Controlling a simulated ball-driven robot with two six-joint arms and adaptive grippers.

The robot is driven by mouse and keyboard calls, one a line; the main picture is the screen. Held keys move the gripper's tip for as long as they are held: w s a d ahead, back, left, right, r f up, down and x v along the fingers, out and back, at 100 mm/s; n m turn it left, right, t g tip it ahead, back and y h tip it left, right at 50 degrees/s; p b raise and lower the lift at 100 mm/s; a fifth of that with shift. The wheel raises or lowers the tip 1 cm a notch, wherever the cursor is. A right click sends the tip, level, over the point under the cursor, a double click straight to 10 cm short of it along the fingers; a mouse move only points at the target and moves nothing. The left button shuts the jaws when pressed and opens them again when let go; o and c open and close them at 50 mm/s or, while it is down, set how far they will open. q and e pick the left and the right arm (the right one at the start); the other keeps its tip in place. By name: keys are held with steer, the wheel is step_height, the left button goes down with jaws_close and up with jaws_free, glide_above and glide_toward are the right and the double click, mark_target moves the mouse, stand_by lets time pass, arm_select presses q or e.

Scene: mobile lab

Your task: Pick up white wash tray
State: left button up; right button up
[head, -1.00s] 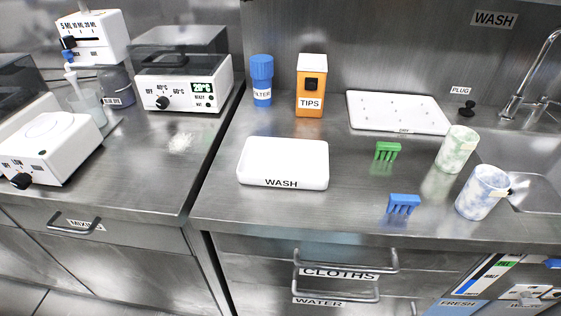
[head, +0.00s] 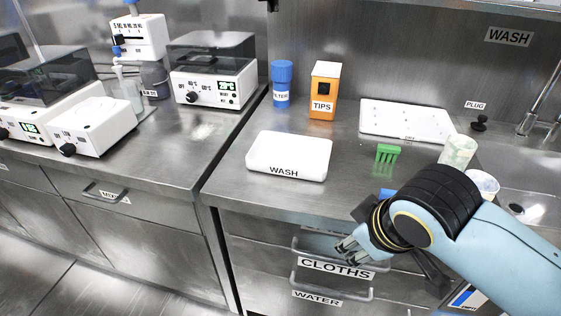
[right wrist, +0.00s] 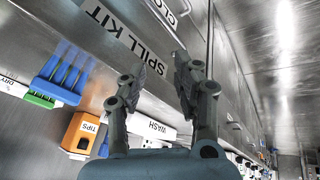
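The white wash tray (head: 288,150), a shallow rectangular tray labelled WASH, lies flat on the steel counter near its front edge. My right gripper (head: 346,247) is in front of the counter, over the CLOTHS drawer, lower and to the right of the tray and apart from it. In the right wrist view the fingers (right wrist: 166,66) stand apart with nothing between them. The tray (right wrist: 163,130) shows there behind the fingers, partly hidden. My left gripper is not in view.
Behind the tray stand a blue FILTER bottle (head: 281,84) and an orange TIPS box (head: 323,92). A green comb (head: 387,154) and a white drying board (head: 405,120) lie to the right. My right arm partly hides a blue comb and the cups. Drawer handles (head: 333,292) protrude below.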

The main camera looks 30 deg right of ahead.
steer(key=w+d+r+n+t+h, duration=0.1)
steer(key=w+d+r+n+t, duration=0.1)
steer(key=w+r+n+t, duration=0.65)
steer(key=w+d+r+n+t, duration=0.15)
steer(key=w+r+t, duration=0.35)
steer(key=w+r, duration=0.75)
steer(key=a+r+n+g+y, duration=0.1)
steer(key=a+r+n+y, duration=0.3)
steer(key=a+n+y, duration=0.45)
steer(key=a+r+n+y, duration=0.4)
steer(key=n+y, duration=0.2)
steer(key=n, duration=0.6)
steer(key=n+g+h, duration=0.9)
steer(key=n+g, duration=0.3)
steer(key=g, duration=0.2)
glide_toward(286, 162)
steer(key=s+a, duration=0.2)
steer(key=shift+s+a+f, duration=0.3)
steer(key=shift+f, duration=0.05)
steer(key=x, duration=0.3)
steer(key=a+x, duration=0.1)
steer(key=x, duration=0.1)
steer(key=shift+w+a+f, duration=0.1)
steer(key=shift+w+f, duration=0.05)
steer(key=shift+f, duration=0.1)
